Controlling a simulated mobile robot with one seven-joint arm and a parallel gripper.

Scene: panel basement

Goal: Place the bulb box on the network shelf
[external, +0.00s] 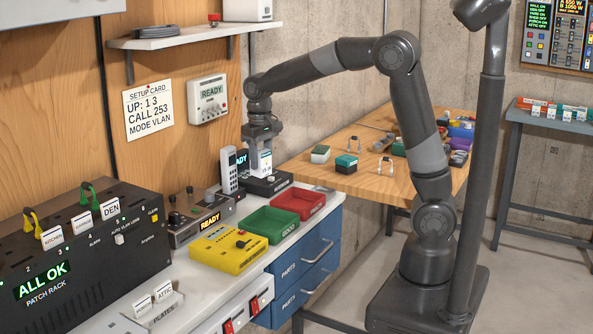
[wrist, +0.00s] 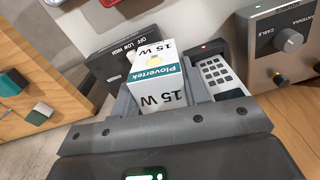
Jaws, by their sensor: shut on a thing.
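The bulb box (external: 265,164) is a small white carton with a teal band. In the wrist view the box (wrist: 158,75) shows "Plovertek" and "15 W". My gripper (external: 262,148) points down and is shut on the box, with a finger on either side. The box is over the black unit (external: 267,184) at the back of the bench; I cannot tell whether they touch. A grey wall shelf (external: 190,37), likely the network shelf, is above and left of my gripper. It bears a white device (external: 247,10), a dark coil and a small red-topped item.
A handset (external: 228,172) stands close left of the box. A READY wall panel (external: 208,100) hangs below the shelf. Red (external: 322,205) and green (external: 286,229) trays and a yellow tester (external: 228,249) lie in front. The shelf's front middle looks clear.

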